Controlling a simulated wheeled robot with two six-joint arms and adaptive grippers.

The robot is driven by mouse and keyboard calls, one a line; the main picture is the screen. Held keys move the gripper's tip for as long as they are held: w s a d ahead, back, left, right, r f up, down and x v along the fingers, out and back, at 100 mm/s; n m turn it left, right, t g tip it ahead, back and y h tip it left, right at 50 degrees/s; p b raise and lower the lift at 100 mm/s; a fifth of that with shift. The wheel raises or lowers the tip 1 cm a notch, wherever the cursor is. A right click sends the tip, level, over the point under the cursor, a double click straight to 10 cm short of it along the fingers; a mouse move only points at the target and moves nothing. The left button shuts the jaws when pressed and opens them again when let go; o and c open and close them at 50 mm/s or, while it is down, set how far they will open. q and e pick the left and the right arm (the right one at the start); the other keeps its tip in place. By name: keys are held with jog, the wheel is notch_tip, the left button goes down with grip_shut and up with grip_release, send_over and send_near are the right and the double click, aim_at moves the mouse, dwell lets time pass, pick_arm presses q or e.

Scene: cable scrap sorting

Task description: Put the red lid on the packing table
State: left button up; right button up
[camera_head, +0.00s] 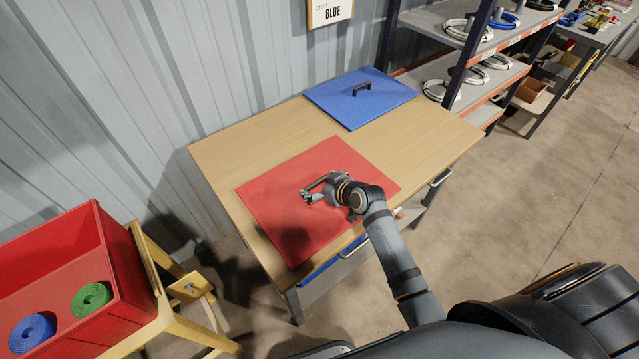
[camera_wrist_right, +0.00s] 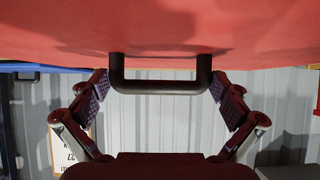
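The red lid (camera_head: 275,190) appears to lie flat on the wooden packing table (camera_head: 240,133), near its front edge. My right gripper (camera_head: 311,191) is low over the lid's middle. In the right wrist view, the red lid (camera_wrist_right: 160,25) fills the top and its dark handle (camera_wrist_right: 160,87) lies between the spread fingers of my right gripper (camera_wrist_right: 161,92). The fingertips are close to the handle's two ends, with small gaps seeming to show. The handle is hidden by the gripper in the head view. My left gripper is not in view.
A blue lid (camera_head: 340,98) with a dark handle lies at the table's back. A red crate (camera_head: 120,275) with blue and green cable coils stands on a yellow stand (camera_head: 170,325) at left. Shelves (camera_head: 420,72) with coils stand behind right. The table's left part is bare.

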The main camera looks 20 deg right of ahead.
jog(key=v, duration=1.2)
jog(key=shift+w, duration=0.1)
jog(key=s+f+g, duration=0.1)
jog(key=s, duration=0.1)
jog(key=s+f+g+h, duration=0.1)
jog(key=s, duration=0.2)
jog(key=s+f+m+g+h, duration=0.1)
jog(key=s, duration=0.2)
jog(key=shift+s+d+f+g, duration=0.1)
jog(key=shift+d+f+g, duration=0.2)
jog(key=shift+d+f, duration=0.1)
jog(key=s+d+m+g+h, duration=0.2)
jog(key=s+d+g+h, duration=0.1)
jog(key=s, duration=0.5)
jog(key=s+d+f+g, duration=0.1)
jog(key=s+f, duration=0.1)
jog(key=f, duration=1.3)
jog(key=s+d+f+g, duration=0.1)
jog(key=s+d+f, duration=0.1)
jog(key=f, duration=1.2)
jog(key=s+f, duration=1.4)
jog(key=s, duration=0.3)
jog(key=shift+s+d+f+m+g, duration=0.3)
jog(key=shift+s+f+g, duration=0.05)
jog(key=shift+f+g, duration=0.05)
